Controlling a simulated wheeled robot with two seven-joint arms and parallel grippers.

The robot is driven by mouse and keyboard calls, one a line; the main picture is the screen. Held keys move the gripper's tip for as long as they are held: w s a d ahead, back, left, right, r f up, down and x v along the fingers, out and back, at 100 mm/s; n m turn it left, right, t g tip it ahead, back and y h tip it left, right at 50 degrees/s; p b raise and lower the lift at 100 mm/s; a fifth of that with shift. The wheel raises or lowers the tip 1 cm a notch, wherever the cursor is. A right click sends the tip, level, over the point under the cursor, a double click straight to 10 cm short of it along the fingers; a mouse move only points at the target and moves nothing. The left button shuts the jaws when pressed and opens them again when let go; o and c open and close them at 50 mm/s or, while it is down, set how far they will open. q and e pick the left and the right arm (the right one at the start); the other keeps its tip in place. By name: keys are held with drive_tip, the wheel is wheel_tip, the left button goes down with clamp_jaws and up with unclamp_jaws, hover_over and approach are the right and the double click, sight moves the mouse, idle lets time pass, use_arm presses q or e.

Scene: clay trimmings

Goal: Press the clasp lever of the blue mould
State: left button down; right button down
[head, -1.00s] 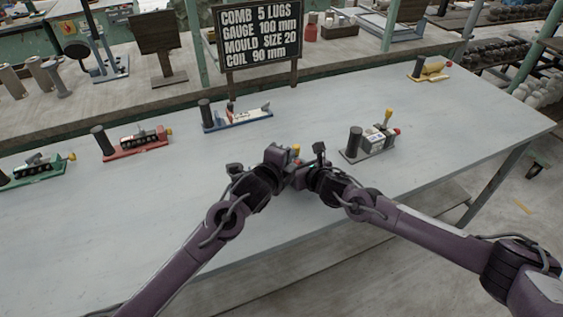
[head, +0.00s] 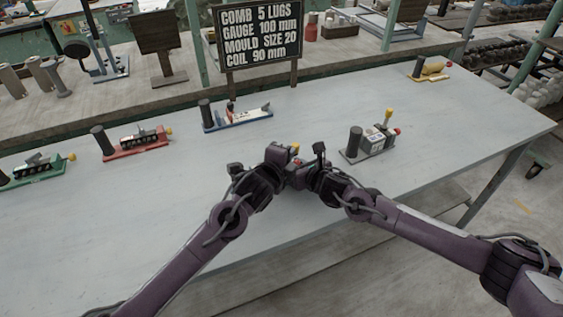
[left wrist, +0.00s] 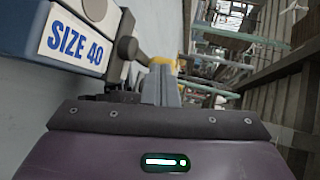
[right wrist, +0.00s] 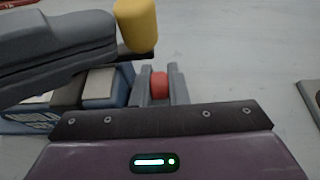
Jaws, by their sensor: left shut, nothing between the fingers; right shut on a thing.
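A blue mould (right wrist: 105,88) sits between my two grippers; in the head view they mostly hide it. Its side label reads SIZE 40 in the left wrist view (left wrist: 85,35). Its dark grey clasp lever (right wrist: 55,45) lies over the body and carries a yellow cap (right wrist: 137,25), which also shows in the head view (head: 295,148). My right gripper (right wrist: 161,88) is shut on a red knob (right wrist: 159,84) at the mould's end. My left gripper (left wrist: 160,85) is shut and empty beside the mould, with yellow just past its fingertips. I cannot tell whether it touches the lever.
Other moulds stand on the grey table (head: 330,215): green (head: 35,172), red (head: 140,143), blue-based with a white top (head: 238,116), grey (head: 370,145) and yellow (head: 430,70). A black sign (head: 260,45) stands at the back. The table's left front is clear.

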idle(0.7)
use_arm(q)
drive_tip(key=shift+s+a, duration=0.4)
drive_tip(key=shift+a, duration=0.3)
drive_tip(key=s+d+f+v, duration=0.1)
drive_tip(key=v, duration=1.2)
drive_tip(key=shift+s, duration=0.45)
drive_tip(key=c, duration=2.1)
unclamp_jaws()
drive_tip(key=shift+d, duration=0.1)
